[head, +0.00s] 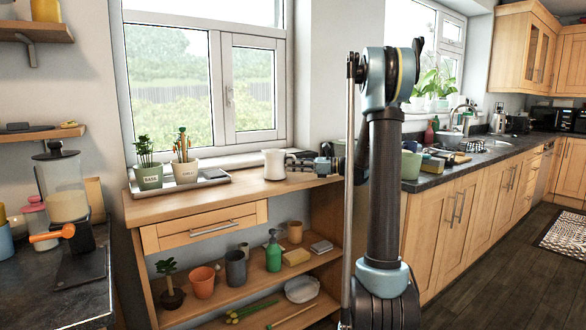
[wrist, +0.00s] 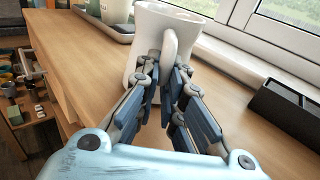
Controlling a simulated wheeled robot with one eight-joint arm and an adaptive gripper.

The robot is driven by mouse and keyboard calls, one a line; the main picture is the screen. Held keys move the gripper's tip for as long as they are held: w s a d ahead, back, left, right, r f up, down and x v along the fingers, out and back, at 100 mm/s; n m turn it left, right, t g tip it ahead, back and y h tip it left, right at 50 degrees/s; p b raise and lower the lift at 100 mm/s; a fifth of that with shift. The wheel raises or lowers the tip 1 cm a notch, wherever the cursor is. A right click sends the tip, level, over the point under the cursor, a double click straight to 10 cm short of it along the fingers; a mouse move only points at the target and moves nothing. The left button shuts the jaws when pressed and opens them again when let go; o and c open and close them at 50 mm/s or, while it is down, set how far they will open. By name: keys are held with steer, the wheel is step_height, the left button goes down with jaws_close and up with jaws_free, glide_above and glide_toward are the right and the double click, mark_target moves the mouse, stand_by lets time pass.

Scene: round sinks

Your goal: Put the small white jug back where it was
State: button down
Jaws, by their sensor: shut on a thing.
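The small white jug (head: 274,164) is upright at the wooden counter top (head: 230,190), below the window, in the head view. In the wrist view the white jug (wrist: 150,50) fills the upper middle, its handle facing me. My gripper (wrist: 166,80) is shut on the jug's handle, with fingers on both sides of it. In the head view my gripper (head: 298,162) reaches the jug from the right. I cannot tell whether the jug's base touches the wood.
A white tray (head: 208,183) with two potted plants stands left of the jug. A dark box (wrist: 288,108) lies right of my gripper in the wrist view. Bare wood shows in front of the jug. Lower shelves hold pots and a green bottle (head: 273,254).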

steer(key=shift+f, duration=0.25)
steer(key=c, duration=1.6)
jaws_free()
steer(key=shift+c, duration=0.2)
steer(key=s+d, duration=0.2)
steer(key=d, duration=0.9)
steer(key=s+a+f+n+g+h, duration=0.1)
steer(key=s+a+f+n+h, duration=0.15)
steer(key=s, duration=0.45)
steer(key=s+a+f+n+h, duration=0.1)
steer(key=s+f+n+h, duration=0.25)
steer(key=s, duration=0.35)
steer(key=s+a+f+n+g+h, duration=0.1)
steer(key=s+f+n+h, duration=0.15)
steer(key=s, duration=0.55)
steer(key=s+d+f+n+h, duration=0.4)
steer(key=s+d+f+n, duration=0.1)
steer(key=s, duration=0.4)
steer(key=s+d+f+n+h, duration=0.4)
steer(key=s+d+f+n, duration=0.2)
steer(key=s, duration=0.3)
steer(key=shift+f+n+t+h, duration=0.35)
steer(key=shift+f+n+t, duration=0.1)
steer(key=shift+f, duration=0.4)
